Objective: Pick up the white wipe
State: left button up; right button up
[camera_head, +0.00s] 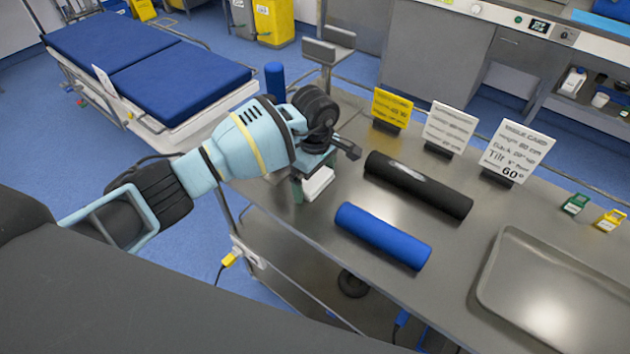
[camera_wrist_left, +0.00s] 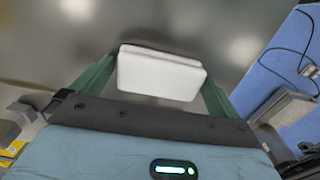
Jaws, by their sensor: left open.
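The white wipe (camera_head: 318,184) is a small white block near the left end of the steel table (camera_head: 330,235). My left gripper (camera_head: 318,189) is over it, pointing down. In the left wrist view the wipe (camera_wrist_left: 160,73) lies between the two green fingers of my left gripper (camera_wrist_left: 158,85), which stand apart on either side of it. The left finger is very close to the wipe's edge; I cannot tell whether either finger touches it. The gripper hides part of the wipe in the head view. My right gripper is not in view.
A blue roll (camera_head: 383,236) and a black roll (camera_head: 418,185) lie right of the gripper. A steel tray (camera_head: 490,290) is at the right. Yellow (camera_head: 392,107) and white cards (camera_head: 450,127) stand along the back. A blue bed (camera_head: 150,65) is beyond the table.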

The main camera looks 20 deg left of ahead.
aim_at(314, 181)
pick_arm(q)
jog(key=shift+c, duration=0.3)
jog(key=c, duration=0.6)
jog(key=shift+r, duration=0.1)
jog(key=shift+r, duration=0.45)
jog(key=shift+s+r, duration=0.25)
jog(key=shift+r, duration=0.4)
jog(key=shift+s+r, duration=0.2)
jog(key=shift+r, duration=0.4)
jog(key=s, duration=0.5)
jog(key=s+r, duration=0.1)
jog(key=s, duration=0.4)
jog(key=s+d, duration=0.1)
jog(key=s, duration=0.4)
jog(key=shift+d+r, duration=0.1)
jog(key=shift+r, duration=0.1)
